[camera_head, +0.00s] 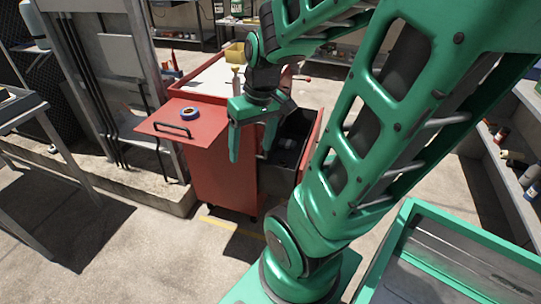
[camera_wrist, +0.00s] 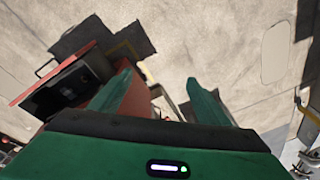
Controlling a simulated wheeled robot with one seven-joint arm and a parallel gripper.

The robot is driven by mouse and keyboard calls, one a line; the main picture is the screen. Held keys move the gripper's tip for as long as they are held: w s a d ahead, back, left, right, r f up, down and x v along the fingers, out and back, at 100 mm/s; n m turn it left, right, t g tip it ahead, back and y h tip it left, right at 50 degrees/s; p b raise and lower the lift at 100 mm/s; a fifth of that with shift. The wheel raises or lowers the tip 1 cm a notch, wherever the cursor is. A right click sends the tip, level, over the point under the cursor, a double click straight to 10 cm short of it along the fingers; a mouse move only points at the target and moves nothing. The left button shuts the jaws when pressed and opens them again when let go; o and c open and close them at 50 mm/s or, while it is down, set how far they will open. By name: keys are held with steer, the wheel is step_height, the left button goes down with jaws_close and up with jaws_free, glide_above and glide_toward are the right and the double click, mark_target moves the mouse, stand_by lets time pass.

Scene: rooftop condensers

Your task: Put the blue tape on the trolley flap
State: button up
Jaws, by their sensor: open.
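The blue tape (camera_head: 188,115) is a blue roll with a pale centre. It lies flat on the red trolley flap (camera_head: 167,123), behind the flap's dark handle. The flap sticks out level from the left side of the red trolley (camera_head: 221,165). My gripper (camera_head: 251,152) is open and empty, pointing down to the right of the flap, in front of the trolley, apart from the tape. In the wrist view my gripper's two green fingers (camera_wrist: 160,92) are spread with nothing between them. The tape is not seen in the wrist view.
An open dark drawer (camera_head: 288,140) juts from the trolley near my gripper. A yellow container (camera_head: 235,53) and a bottle stand on the trolley top. A metal cabinet stands left. Shelves (camera_head: 508,150) line the right. The concrete floor in front is clear.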

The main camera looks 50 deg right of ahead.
steer(key=s+a+r+m+g, duration=0.1)
steer(key=s+m+g, duration=0.1)
steer(key=s, duration=0.6)
steer(key=shift+s+r+m, duration=0.25)
steer(key=shift+r+m, duration=0.1)
steer(key=shift+m, duration=0.15)
steer(key=shift+a, duration=0.1)
